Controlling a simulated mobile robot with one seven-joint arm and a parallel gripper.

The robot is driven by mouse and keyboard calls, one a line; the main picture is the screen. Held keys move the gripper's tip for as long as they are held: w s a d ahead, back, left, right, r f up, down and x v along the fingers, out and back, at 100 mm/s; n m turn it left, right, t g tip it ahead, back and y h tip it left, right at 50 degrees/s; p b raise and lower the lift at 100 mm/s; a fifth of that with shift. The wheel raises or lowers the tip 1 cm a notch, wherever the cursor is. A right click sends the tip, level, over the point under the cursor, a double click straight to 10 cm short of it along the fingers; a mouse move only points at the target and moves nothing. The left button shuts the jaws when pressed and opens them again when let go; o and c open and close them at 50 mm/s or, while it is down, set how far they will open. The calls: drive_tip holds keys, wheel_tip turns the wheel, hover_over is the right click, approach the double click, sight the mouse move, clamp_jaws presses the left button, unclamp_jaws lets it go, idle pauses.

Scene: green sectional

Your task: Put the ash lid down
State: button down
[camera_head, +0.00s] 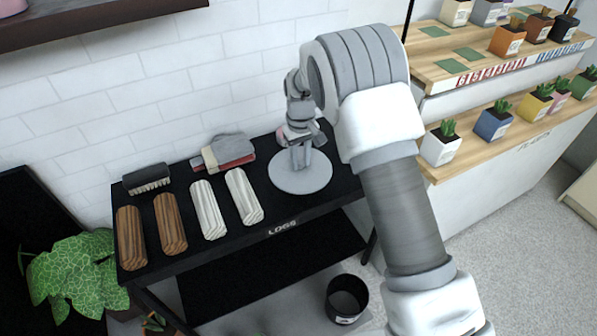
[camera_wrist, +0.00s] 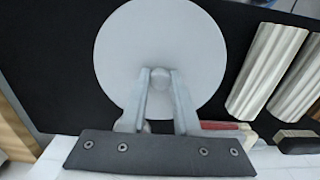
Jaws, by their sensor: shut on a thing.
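The ash lid (camera_head: 301,181) is a flat, round, light grey disc with a small knob at its centre. It is at the right part of the black table, and I cannot tell if it touches the tabletop. My gripper (camera_head: 300,163) points down over its middle. In the wrist view the lid (camera_wrist: 160,30) fills the top centre, and my gripper (camera_wrist: 160,78) has both fingers closed on the round knob. The lid looks about level.
The black table (camera_head: 285,222) marked LOGS carries two brown logs (camera_head: 150,230), two white logs (camera_head: 225,205), a brush (camera_head: 146,178) and gloves (camera_head: 228,151). A black bin (camera_head: 347,298) stands on the floor below. Shelves of potted plants (camera_head: 440,142) are at the right.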

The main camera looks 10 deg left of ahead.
sight(299, 171)
drive_tip(key=shift+a+f, duration=0.25)
drive_tip(key=shift+f, duration=0.2)
drive_tip(key=shift+f+b, duration=0.4)
drive_tip(key=shift+f, duration=1.3)
drive_tip(key=shift+f, duration=0.15)
drive_tip(key=c, duration=0.6)
unclamp_jaws()
drive_tip(key=shift+c, duration=0.2)
